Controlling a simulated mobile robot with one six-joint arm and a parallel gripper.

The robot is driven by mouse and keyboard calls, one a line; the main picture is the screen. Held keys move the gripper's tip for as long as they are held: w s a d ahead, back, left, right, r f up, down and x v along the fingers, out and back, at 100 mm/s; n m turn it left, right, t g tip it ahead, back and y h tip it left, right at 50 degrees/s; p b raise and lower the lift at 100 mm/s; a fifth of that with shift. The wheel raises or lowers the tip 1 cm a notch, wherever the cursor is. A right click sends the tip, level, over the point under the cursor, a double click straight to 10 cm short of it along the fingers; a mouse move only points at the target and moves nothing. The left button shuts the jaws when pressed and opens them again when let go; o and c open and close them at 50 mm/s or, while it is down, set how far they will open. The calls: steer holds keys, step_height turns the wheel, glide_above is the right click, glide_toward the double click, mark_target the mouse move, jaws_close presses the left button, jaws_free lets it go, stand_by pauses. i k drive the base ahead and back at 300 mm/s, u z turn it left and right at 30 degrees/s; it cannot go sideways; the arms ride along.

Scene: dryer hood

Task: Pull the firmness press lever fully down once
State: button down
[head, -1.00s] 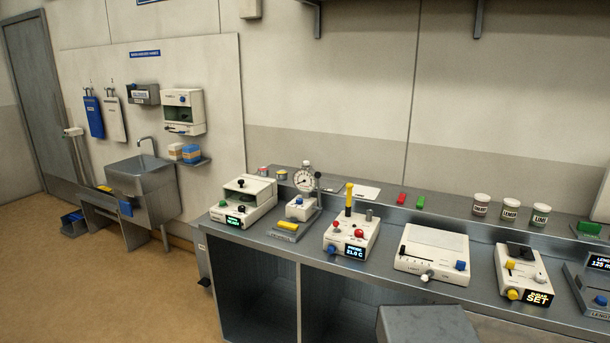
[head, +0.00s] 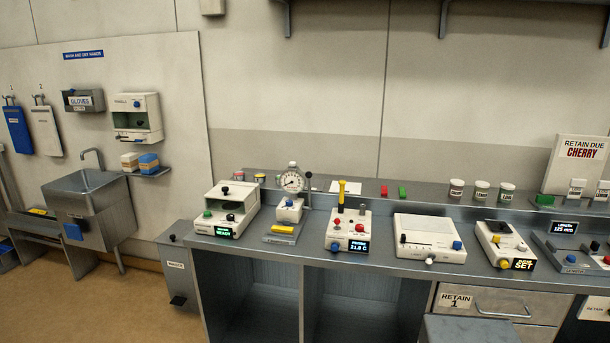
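The firmness press (head: 290,208) stands on the left part of the bench. It has a round white dial gauge (head: 292,181) on top, a white body and a yellow block on its grey base in front. A thin lever with a dark knob (head: 308,175) stands upright at the right of the dial. Its lower end is hard to make out. My gripper is not in view, and nothing touches the lever.
A white machine with a green display (head: 226,210) stands close on the left. A temperature unit with a yellow-handled probe (head: 341,190) stands close on the right. Further right are a white slider box (head: 430,237) and a unit reading SET (head: 504,243).

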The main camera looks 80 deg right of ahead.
mark_target(308, 174)
steer(key=z, duration=0.8)
steer(key=i, duration=0.85)
steer(key=z, duration=0.55)
